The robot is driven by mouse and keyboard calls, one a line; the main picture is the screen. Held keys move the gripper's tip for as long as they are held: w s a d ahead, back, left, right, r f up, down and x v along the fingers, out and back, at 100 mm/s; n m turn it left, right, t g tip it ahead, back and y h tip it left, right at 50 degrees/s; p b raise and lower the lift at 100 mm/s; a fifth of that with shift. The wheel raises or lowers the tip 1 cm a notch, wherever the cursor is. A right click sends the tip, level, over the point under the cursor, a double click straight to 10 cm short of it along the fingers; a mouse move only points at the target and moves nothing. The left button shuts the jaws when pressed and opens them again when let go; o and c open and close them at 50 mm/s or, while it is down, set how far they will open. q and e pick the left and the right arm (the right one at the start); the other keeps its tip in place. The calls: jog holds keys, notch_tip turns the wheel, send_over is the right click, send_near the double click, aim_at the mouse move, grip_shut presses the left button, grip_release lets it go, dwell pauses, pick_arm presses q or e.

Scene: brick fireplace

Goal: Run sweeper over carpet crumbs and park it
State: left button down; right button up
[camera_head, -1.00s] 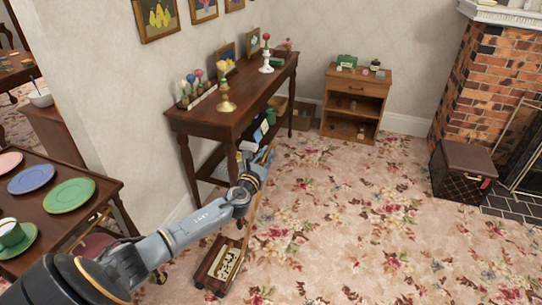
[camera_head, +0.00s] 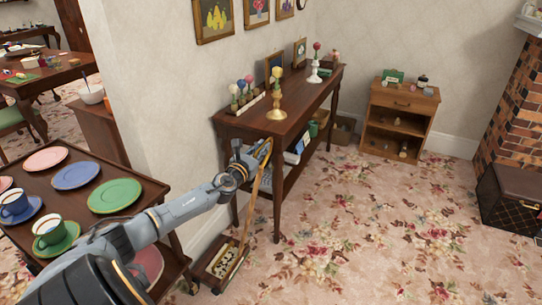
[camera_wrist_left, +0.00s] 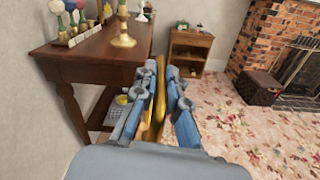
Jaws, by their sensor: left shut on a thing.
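The sweeper (camera_head: 221,260) is a low wooden box with a pale, dark-marked top panel and a long wooden handle (camera_head: 251,207). It rests on the carpet between the tea cart and the console table, close to the wall. My left gripper (camera_head: 262,150) is shut on the upper handle, in front of the console table. In the left wrist view, the handle (camera_wrist_left: 158,112) stands between the fingers of the gripper (camera_wrist_left: 162,88). The floral carpet (camera_head: 350,235) is busy, and I cannot make out crumbs on it. My right gripper is not in view.
The console table (camera_head: 290,105), with candlesticks on top, stands close behind the handle. The tea cart (camera_head: 150,190) with plates and cups is at the left, under my arm. A small cabinet (camera_head: 405,100) and a dark chest (camera_head: 512,198) stand farther back. Open carpet lies to the right.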

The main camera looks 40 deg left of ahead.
pick_arm(q)
jog(key=shift+s+a+r, duration=0.15)
jog(key=shift+a, duration=0.5)
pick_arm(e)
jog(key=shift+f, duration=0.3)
pick_arm(q)
jog(key=c, duration=1.5)
grip_release()
jog(key=shift+a, duration=0.1)
jog(key=shift+o, duration=0.6)
jog(key=shift+s, duration=0.1)
jog(key=shift+s+d+f, duration=0.2)
jog(key=shift+s+d, duration=0.05)
jog(key=shift+s, duration=0.15)
jog(key=v, duration=1.1)
jog(key=shift+a+r, duration=0.1)
jog(key=shift+r, duration=0.05)
